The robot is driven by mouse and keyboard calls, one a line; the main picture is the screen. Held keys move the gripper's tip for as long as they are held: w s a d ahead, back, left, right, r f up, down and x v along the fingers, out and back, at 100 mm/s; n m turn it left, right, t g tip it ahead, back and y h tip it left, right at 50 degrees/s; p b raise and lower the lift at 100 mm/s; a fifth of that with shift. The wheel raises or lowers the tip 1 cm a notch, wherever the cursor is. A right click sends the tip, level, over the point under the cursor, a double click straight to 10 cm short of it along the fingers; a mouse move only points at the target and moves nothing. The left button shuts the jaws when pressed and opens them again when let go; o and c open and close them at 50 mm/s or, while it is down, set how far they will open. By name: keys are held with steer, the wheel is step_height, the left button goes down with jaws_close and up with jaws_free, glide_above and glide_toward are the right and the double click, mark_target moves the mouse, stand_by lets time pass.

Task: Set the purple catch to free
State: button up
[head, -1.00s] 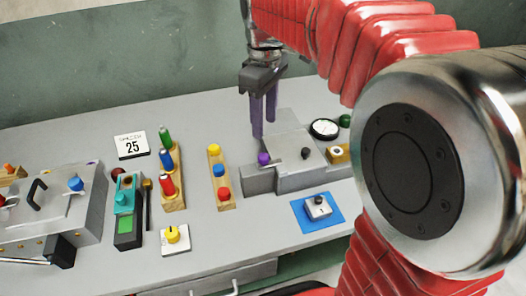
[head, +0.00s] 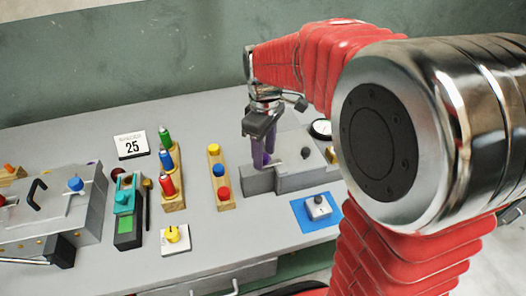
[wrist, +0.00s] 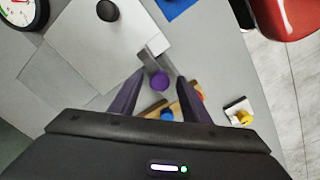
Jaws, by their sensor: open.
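The purple catch shows in the wrist view as a round purple knob (wrist: 159,80) at the edge of a grey metal press (wrist: 108,42). In the head view the press (head: 258,181) stands at the right of the bench, and my gripper hides the knob. My gripper (head: 264,163) points down at the press's left end. In the wrist view my gripper (wrist: 156,92) is open, with one purple-grey finger on each side of the knob. I cannot tell whether the fingers touch it.
A wooden rack (head: 222,182) with yellow, blue and red knobs stands close left of the press. A black knob (head: 306,153) is on the press top. A dial gauge (head: 321,128) stands behind, and a blue mat (head: 303,212) with a small switch box lies in front.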

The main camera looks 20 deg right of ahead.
steer(key=shift+c, duration=0.4)
jaws_close()
